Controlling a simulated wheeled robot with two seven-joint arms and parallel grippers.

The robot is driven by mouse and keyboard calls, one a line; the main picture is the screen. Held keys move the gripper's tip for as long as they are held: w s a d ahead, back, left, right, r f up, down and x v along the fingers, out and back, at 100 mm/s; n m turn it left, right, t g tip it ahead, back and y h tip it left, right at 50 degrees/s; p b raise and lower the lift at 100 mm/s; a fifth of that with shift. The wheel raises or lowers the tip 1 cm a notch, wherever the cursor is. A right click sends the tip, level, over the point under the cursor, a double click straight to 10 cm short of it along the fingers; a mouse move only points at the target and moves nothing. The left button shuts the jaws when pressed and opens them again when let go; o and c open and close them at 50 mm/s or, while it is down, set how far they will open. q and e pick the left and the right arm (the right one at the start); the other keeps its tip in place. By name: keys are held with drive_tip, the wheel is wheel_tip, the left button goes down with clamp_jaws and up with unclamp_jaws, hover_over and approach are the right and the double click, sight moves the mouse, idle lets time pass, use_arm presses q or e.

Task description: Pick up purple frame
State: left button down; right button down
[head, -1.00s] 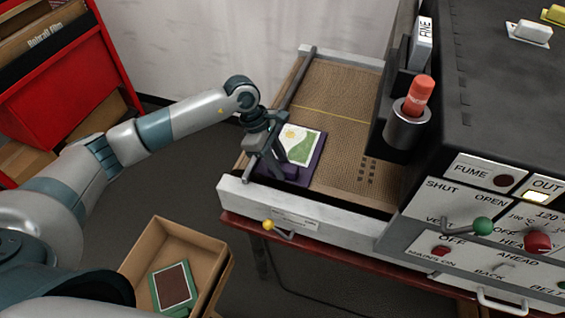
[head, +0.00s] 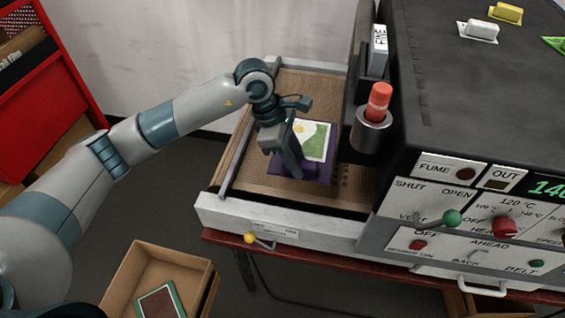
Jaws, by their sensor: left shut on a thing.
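The purple frame (head: 318,171), with a green, white and yellow picture in it, is at the front of the brown mesh belt (head: 250,182). My left gripper (head: 287,166) comes down from above and is shut on the frame's left side. The gripper hides that side of the frame and part of the picture. I cannot tell whether the frame touches the belt or hangs just above it. My right gripper is not in view.
The black and grey machine (head: 455,110) stands at the right, with a red-capped cylinder in a holder (head: 372,130). A pale front wall (head: 290,222) edges the belt. A cardboard box (head: 198,270) with a green-framed item (head: 160,303) is below. A red rack (head: 50,100) is at left.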

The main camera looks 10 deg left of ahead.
use_arm(q)
drive_tip(key=shift+d+r, duration=0.15)
drive_tip(key=shift+d, duration=0.1)
idle(0.4)
drive_tip(key=shift+s+a+f+m+b, duration=0.4)
drive_tip(key=shift+a+m, duration=0.1)
drive_tip(key=shift+m, duration=0.1)
drive_tip(key=s+a+f+m+g+y+b, duration=0.4)
drive_tip(key=s+a+m+b, duration=0.2)
drive_tip(key=s+a+m, duration=0.5)
drive_tip(key=a+m, duration=0.2)
drive_tip(key=m, duration=0.3)
drive_tip(key=shift+a+f+b, duration=0.2)
drive_tip(key=shift+a+b, duration=0.1)
drive_tip(key=shift+a, duration=0.1)
drive_tip(key=shift+s, duration=0.2)
